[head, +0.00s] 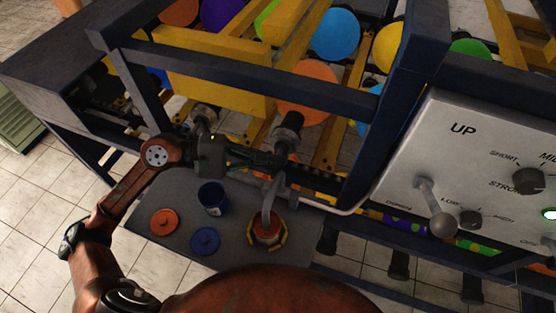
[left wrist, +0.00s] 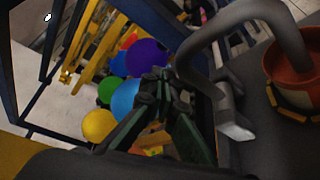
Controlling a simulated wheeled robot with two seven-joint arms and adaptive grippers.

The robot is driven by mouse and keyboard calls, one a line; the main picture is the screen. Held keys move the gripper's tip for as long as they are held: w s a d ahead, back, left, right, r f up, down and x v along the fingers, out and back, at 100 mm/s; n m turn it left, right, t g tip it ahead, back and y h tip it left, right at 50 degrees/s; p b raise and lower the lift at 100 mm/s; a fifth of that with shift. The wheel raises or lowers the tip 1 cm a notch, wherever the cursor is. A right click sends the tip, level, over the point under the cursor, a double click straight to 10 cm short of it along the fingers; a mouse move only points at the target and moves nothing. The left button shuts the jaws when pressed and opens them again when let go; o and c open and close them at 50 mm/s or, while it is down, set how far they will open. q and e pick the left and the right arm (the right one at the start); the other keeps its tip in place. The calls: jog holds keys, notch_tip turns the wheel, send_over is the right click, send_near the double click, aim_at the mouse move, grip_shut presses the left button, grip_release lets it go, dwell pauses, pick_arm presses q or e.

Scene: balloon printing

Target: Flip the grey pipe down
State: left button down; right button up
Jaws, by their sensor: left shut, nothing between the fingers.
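The grey pipe (head: 267,200) is a bent tube. In the head view it runs from the machine's edge down to the orange pot (head: 267,229), which has yellow pieces around its base. In the left wrist view the pipe (left wrist: 255,10) arches across the top right, and its end points down into or just over the pot (left wrist: 290,62); I cannot tell how deep. My left gripper (head: 284,161) is beside the upper part of the pipe at the machine's edge. Its fingers (left wrist: 157,76) are closed together and empty. Contact with the pipe cannot be told. My right gripper is not visible.
A grey shelf (head: 184,190) holds a blue cup (head: 213,202), an orange lid (head: 164,222) and a blue lid (head: 205,241). The dark-blue machine frame (head: 270,82) with colored balloons stands behind. A white control panel (head: 440,140) with knobs and a lever is at right.

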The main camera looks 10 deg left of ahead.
pick_arm(q)
jog(key=shift+s+b, duration=0.3)
jog(key=shift+b, duration=0.05)
jog(key=shift+s+r, duration=0.15)
dwell(0.3)
jog(key=v, duration=1.2)
jog(key=shift+w, duration=0.25)
jog(key=shift+a, duration=0.1)
